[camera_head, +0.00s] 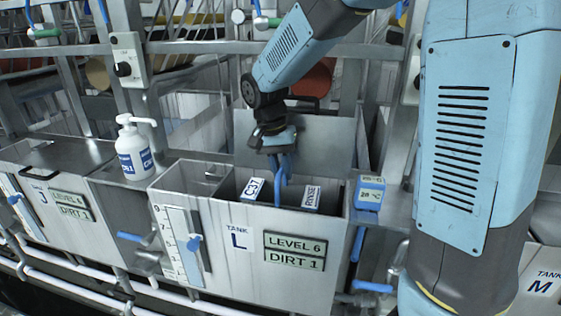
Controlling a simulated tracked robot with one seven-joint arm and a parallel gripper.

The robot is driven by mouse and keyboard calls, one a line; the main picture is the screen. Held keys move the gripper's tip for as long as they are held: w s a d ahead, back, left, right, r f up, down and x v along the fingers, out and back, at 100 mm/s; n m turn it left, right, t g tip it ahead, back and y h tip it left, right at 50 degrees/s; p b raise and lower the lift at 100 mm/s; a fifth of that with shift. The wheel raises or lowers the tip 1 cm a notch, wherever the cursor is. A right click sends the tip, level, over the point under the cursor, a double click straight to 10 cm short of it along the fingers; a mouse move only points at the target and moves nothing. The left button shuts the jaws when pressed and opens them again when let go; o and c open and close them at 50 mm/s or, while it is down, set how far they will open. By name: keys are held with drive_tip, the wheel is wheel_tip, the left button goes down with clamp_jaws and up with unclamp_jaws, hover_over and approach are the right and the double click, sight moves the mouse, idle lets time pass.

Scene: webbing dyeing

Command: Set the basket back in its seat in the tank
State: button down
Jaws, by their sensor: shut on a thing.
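Tank L (222,262) is a grey metal tank with an open top, in the middle of the view. My gripper (279,150) points down over its opening and is shut on a blue looped handle (283,172), which looks like the basket's. The handle hangs down into the opening. The basket's body is not clearly visible behind the tank's front wall, so I cannot tell whether it rests in its seat. A C37 tag (253,190) and a RINSE tag (311,197) show at the opening, left and right of the handle.
A raised metal lid (325,138) stands behind the opening. A blue temperature box (369,193) sits at the tank's right corner. A white pump bottle (133,150) stands on the left. Tank J (30,215) is further left. Rails and pipes run behind.

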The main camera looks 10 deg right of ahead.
drive_tip(key=shift+f, duration=5)
drive_tip(key=c, duration=0.9)
unclamp_jaws()
drive_tip(key=shift+c, duration=0.2)
wheel_tip(320, 180, up, 13)
drive_tip(key=w+a, duration=0.1)
drive_tip(key=a, duration=0.1)
drive_tip(key=s+d+r+n+t+y, duration=0.1)
drive_tip(key=s+d+r+n+t, duration=0.1)
drive_tip(key=s+d, duration=0.6)
drive_tip(key=s+d+r+n+t+y, duration=0.1)
drive_tip(key=s+d+r+t, duration=0.3)
drive_tip(key=s+d, duration=0.5)
wheel_tip(320, 180, up, 3)
drive_tip(key=shift+s+d+f+n, duration=0.2)
drive_tip(key=shift+s+n, duration=0.3)
drive_tip(key=shift+s, duration=0.65)
